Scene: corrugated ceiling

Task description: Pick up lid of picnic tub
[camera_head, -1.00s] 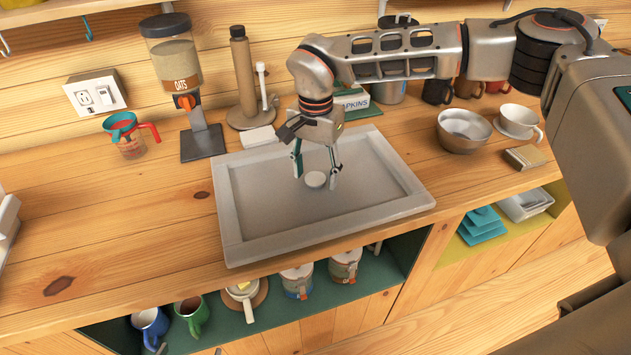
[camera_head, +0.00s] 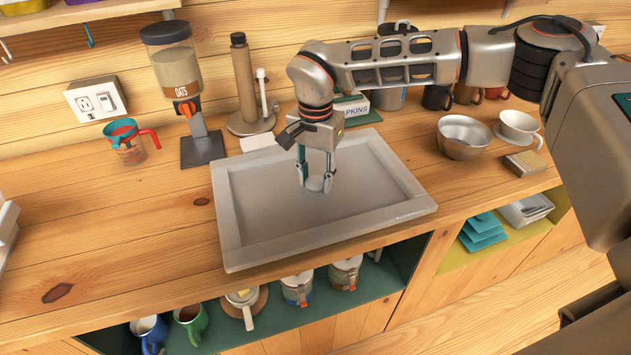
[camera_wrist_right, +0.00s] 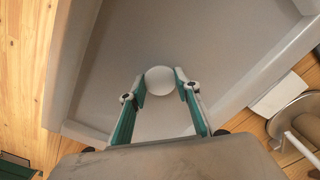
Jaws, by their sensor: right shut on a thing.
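The lid (camera_head: 316,183) is a small pale round disc in the grey tray (camera_head: 240,247) on the wooden counter. In the right wrist view the lid (camera_wrist_right: 160,80) shows as a white circle between the two fingertips. My right gripper (camera_head: 316,186) points down into the tray, its teal fingers closed on the lid from both sides. The right gripper also shows in the right wrist view (camera_wrist_right: 161,88). The lid is at or close to the tray floor; I cannot tell whether it touches. My left gripper is not in view.
An oats dispenser (camera_head: 175,70), a paper towel holder (camera_head: 243,80) and a napkin box (camera_head: 352,104) stand behind the tray. A metal bowl (camera_head: 463,137) and a white cup (camera_head: 519,127) stand to the right. Several mugs and lidded tubs (camera_head: 297,288) sit on the shelf below.

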